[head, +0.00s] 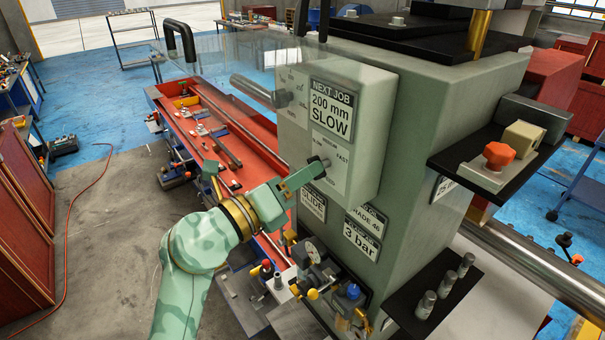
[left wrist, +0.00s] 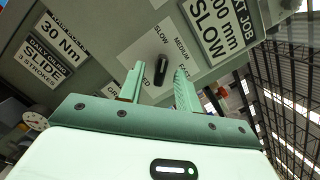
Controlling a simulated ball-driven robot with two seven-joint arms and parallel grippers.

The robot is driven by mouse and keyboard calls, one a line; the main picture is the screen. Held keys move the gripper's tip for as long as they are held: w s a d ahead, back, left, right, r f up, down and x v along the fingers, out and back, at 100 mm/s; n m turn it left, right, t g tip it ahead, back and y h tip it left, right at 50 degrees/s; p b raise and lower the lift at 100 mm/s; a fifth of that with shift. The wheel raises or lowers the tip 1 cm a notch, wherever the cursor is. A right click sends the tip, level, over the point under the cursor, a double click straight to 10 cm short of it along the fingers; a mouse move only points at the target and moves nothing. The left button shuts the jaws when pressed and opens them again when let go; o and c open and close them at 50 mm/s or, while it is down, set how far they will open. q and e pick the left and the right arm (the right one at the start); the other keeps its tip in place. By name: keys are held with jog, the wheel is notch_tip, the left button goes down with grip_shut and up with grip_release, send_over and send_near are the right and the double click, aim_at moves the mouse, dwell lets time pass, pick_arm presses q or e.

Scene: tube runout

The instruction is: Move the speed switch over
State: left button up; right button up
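The speed switch is a small black knob (left wrist: 161,68) on a pale plate marked SLOW, MEDIUM and FAST on the grey-green machine box. In the head view, the plate (head: 333,181) shows beside my left gripper (head: 308,177), which partly covers the switch area. In the left wrist view, my left gripper (left wrist: 157,84) is open, with one finger on each side of the knob. I cannot tell whether either finger touches it. The knob's long side stands nearly upright in that view. A sign (head: 331,112) above reads NEXT JOB 200 mm SLOW. My right gripper is not in view.
A grey handle bar (head: 258,90) sticks out of the box above my left arm. Below are a gauge (head: 312,251) and several coloured knobs. A red tray (head: 235,145) with tools lies behind the arm. An orange knob (head: 497,155) stands on a right-hand shelf.

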pick_arm(q)
jog(key=v, duration=0.5)
jog(key=shift+a+r, duration=0.25)
jog(key=shift+a, duration=0.2)
